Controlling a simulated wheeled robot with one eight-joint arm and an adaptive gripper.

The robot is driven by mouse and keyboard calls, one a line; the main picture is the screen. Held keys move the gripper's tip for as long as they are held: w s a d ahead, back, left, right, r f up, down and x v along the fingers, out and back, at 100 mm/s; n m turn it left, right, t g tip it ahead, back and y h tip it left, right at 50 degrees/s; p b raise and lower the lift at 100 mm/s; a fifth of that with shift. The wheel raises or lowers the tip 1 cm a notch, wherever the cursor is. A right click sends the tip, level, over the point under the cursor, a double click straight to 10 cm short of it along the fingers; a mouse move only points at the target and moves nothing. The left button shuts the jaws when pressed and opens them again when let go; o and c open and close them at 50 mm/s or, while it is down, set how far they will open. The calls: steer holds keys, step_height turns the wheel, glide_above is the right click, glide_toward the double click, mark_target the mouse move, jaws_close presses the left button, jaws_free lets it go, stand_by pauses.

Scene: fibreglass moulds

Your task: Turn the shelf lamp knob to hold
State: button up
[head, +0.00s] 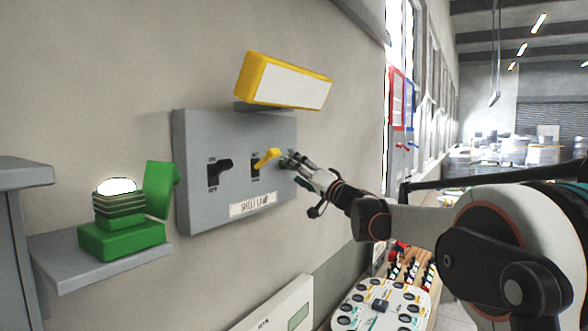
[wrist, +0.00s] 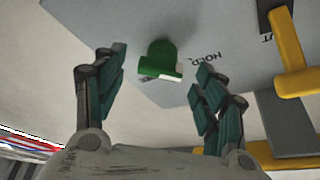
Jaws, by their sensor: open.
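The grey control panel (head: 225,190) on the wall carries a plate that reads SHELF LAMP (head: 252,204). In the wrist view a green knob (wrist: 157,58) with a pale strip on its lower edge stands out from the panel. The word HOLD is printed just right of it. My gripper (wrist: 160,76) is open, one finger on each side of the knob, with gaps showing on both sides. In the head view my gripper (head: 292,163) is at the panel's right edge and hides the knob. A green lamp (head: 118,205) with a bright white dome stands on the shelf at left.
A yellow lever (head: 266,158) is just left of my gripper, also in the wrist view (wrist: 290,52). A black ON/OFF switch (head: 220,170) is farther left. A yellow box with a white face (head: 285,83) juts out above the panel. A white board with round parts (head: 382,307) lies below.

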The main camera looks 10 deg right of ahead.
steer(key=v, duration=0.9)
steer(key=shift+s+d, duration=0.2)
steer(key=shift+s, duration=0.15)
